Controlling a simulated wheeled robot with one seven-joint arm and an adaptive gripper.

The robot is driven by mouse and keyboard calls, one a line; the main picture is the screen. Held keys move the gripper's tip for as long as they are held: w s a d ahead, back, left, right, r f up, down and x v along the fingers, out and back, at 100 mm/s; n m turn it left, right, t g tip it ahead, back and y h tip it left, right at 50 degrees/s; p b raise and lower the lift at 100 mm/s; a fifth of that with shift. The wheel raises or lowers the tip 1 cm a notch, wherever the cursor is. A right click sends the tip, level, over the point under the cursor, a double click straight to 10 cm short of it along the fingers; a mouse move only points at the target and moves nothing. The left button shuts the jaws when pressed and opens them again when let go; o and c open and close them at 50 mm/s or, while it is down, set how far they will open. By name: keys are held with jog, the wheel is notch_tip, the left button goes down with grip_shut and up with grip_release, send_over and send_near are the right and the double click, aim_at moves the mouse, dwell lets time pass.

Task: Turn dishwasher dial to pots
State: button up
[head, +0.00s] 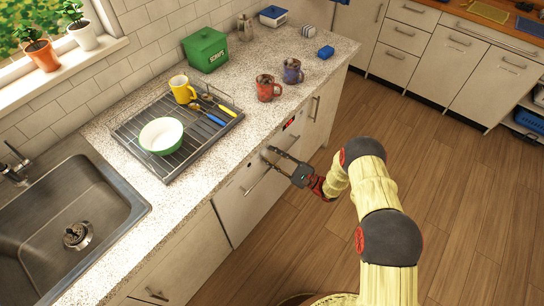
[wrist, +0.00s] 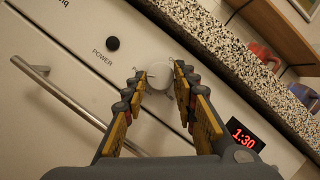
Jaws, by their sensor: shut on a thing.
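The dishwasher front (head: 235,207) is a white panel below the counter, left of my arm. Its dial (wrist: 157,76) is a white round knob with a thin mark on its face, in the middle of the wrist view. My gripper (wrist: 159,82) has one finger on each side of the dial and is shut on it. Labels beside the dial are mostly covered by the fingers, so I cannot read which setting the mark points to. In the head view my gripper (head: 271,156) reaches the top of the dishwasher front, and the dial is too small to make out.
A black button (wrist: 112,43) labelled POWER and a long bar handle (wrist: 75,98) lie left of the dial. A red display (wrist: 244,136) reads 1:30. The speckled counter (head: 240,155) overhangs the panel, with red (head: 267,88) and blue (head: 293,71) mugs on top. Floor is clear.

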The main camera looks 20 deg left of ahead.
jog(key=shift+f, duration=0.1)
jog(key=o, duration=1.1)
jog(key=shift+o, duration=0.3)
jog(key=v, duration=1.2)
jog(key=shift+w, duration=0.1)
